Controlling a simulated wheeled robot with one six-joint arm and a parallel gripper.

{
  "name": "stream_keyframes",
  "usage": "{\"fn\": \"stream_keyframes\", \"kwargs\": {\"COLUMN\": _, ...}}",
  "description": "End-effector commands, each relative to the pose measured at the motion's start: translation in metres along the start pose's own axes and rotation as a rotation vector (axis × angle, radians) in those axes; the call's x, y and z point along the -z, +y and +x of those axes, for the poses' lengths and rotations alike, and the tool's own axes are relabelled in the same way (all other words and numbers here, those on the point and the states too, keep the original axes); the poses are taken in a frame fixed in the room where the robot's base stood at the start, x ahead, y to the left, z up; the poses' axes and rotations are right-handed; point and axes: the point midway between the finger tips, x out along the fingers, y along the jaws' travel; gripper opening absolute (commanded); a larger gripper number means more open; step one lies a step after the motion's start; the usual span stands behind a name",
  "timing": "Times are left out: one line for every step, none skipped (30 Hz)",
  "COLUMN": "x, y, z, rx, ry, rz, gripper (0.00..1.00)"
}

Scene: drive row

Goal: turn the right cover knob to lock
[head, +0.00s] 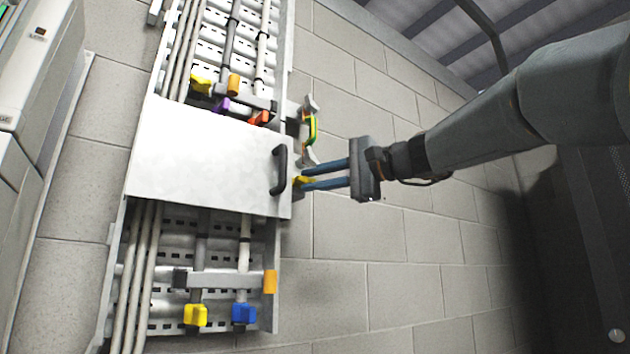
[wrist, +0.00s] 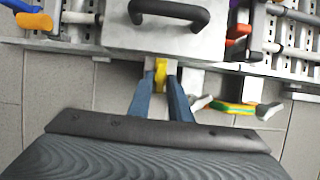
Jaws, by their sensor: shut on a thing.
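A plain white cover (head: 205,160) with a dark bar handle (head: 279,170) lies across the middle of the cable tray. The handle also shows at the top of the wrist view (wrist: 170,12). A small yellow knob (head: 299,182) sits at the cover's right edge, beside the handle. My gripper (head: 304,178) reaches in from the right, its two blue fingers shut on the yellow knob. In the wrist view the knob (wrist: 160,72) shows between the fingertips. The fingers hide part of it, and its exact turn angle is hard to tell.
A green-yellow striped piece (head: 311,130) hangs just above my fingers, close to the upper one. Below the cover are a yellow fitting (head: 196,315) and a blue fitting (head: 243,313). The block wall (head: 400,235) under my arm is bare.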

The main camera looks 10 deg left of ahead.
Motion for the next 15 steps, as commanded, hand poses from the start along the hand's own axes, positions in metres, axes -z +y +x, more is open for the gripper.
{"fn": "stream_keyframes", "kwargs": {"x": 0.0007, "y": 0.0002, "z": -0.0003, "rx": 0.0, "ry": 0.002, "rz": 0.0, "gripper": 0.0}}
{"fn": "stream_keyframes", "kwargs": {"x": 0.0007, "y": 0.0002, "z": -0.0003, "rx": 0.0, "ry": 0.002, "rz": 0.0, "gripper": 0.0}}
{"fn": "stream_keyframes", "kwargs": {"x": 0.0007, "y": 0.0002, "z": -0.0003, "rx": 0.0, "ry": 0.002, "rz": 0.0, "gripper": 0.0}}
{"fn": "stream_keyframes", "kwargs": {"x": 0.0008, "y": 0.0002, "z": -0.0003, "rx": 0.0, "ry": 0.002, "rz": 0.0, "gripper": 0.19}}
{"fn": "stream_keyframes", "kwargs": {"x": 0.0008, "y": 0.0002, "z": -0.0003, "rx": 0.0, "ry": 0.002, "rz": 0.0, "gripper": 0.24}}
{"fn": "stream_keyframes", "kwargs": {"x": 0.0007, "y": 0.0003, "z": -0.0003, "rx": -0.001, "ry": 0.002, "rz": 0.0, "gripper": 0.29}}
{"fn": "stream_keyframes", "kwargs": {"x": 0.0007, "y": 0.0003, "z": -0.0002, "rx": -0.001, "ry": 0.002, "rz": 0.0, "gripper": 0.29}}
{"fn": "stream_keyframes", "kwargs": {"x": 0.0007, "y": 0.0003, "z": -0.0002, "rx": -0.001, "ry": 0.002, "rz": -0.001, "gripper": 0.29}}
{"fn": "stream_keyframes", "kwargs": {"x": 0.0006, "y": 0.0003, "z": -0.0002, "rx": -0.001, "ry": 0.001, "rz": -0.001, "gripper": 0.29}}
{"fn": "stream_keyframes", "kwargs": {"x": 0.0005, "y": 0.0002, "z": -0.0002, "rx": -0.001, "ry": 0.001, "rz": -0.001, "gripper": 0.29}}
{"fn": "stream_keyframes", "kwargs": {"x": 0.0005, "y": 0.0003, "z": -0.0001, "rx": -0.001, "ry": 0.001, "rz": -0.001, "gripper": 0.29}}
{"fn": "stream_keyframes", "kwargs": {"x": 0.0004, "y": 0.0002, "z": -0.0001, "rx": -0.001, "ry": 0.001, "rz": -0.001, "gripper": 0.29}}
{"fn": "stream_keyframes", "kwargs": {"x": 0.0004, "y": 0.0002, "z": -0.0002, "rx": -0.001, "ry": 0.001, "rz": -0.001, "gripper": 0.29}}
{"fn": "stream_keyframes", "kwargs": {"x": 0.0004, "y": 0.0002, "z": -0.0005, "rx": -0.001, "ry": 0.001, "rz": -0.001, "gripper": 0.29}}
{"fn": "stream_keyframes", "kwargs": {"x": 0.0005, "y": 0.0002, "z": -0.0017, "rx": 0.0, "ry": 0.001, "rz": -0.001, "gripper": 0.29}}
